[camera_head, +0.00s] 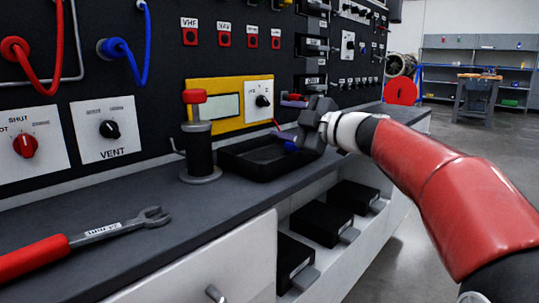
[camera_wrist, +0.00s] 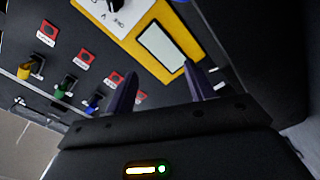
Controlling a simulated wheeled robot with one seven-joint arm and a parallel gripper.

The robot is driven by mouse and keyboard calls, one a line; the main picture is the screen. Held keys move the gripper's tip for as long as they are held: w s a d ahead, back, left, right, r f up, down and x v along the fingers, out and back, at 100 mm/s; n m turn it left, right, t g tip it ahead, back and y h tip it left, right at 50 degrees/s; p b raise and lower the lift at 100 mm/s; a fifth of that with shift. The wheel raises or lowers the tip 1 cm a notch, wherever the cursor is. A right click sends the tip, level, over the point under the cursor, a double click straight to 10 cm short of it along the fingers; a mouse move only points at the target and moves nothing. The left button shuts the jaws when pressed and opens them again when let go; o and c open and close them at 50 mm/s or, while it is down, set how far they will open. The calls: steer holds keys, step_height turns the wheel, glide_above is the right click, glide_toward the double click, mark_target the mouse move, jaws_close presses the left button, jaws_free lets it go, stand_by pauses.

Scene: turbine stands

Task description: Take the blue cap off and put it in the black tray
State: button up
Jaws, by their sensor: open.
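The blue cap (camera_head: 291,146) shows as a small blue shape against the inside of the black tray (camera_head: 242,172), at its right part. It looks to be down in the tray, partly hidden by my gripper. My gripper (camera_head: 280,116) is above the tray's right side, pointing at the panel. Its two purple fingers are spread with nothing between them. In the wrist view, my gripper (camera_wrist: 162,70) is also open and empty, in front of the yellow-framed display (camera_wrist: 163,47). The cap and tray are not visible in the wrist view.
A dark post with a red top (camera_head: 196,140) stands just left of the tray. A red-handled wrench (camera_head: 95,237) lies on the bench at the left. The yellow panel (camera_head: 228,103) is close behind the tray. Black bins (camera_head: 325,210) sit on the shelf below.

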steer(key=b+v, duration=0.1)
steer(key=v, duration=0.7)
steer(key=shift+b, duration=0.35)
steer(key=shift+a, duration=0.1)
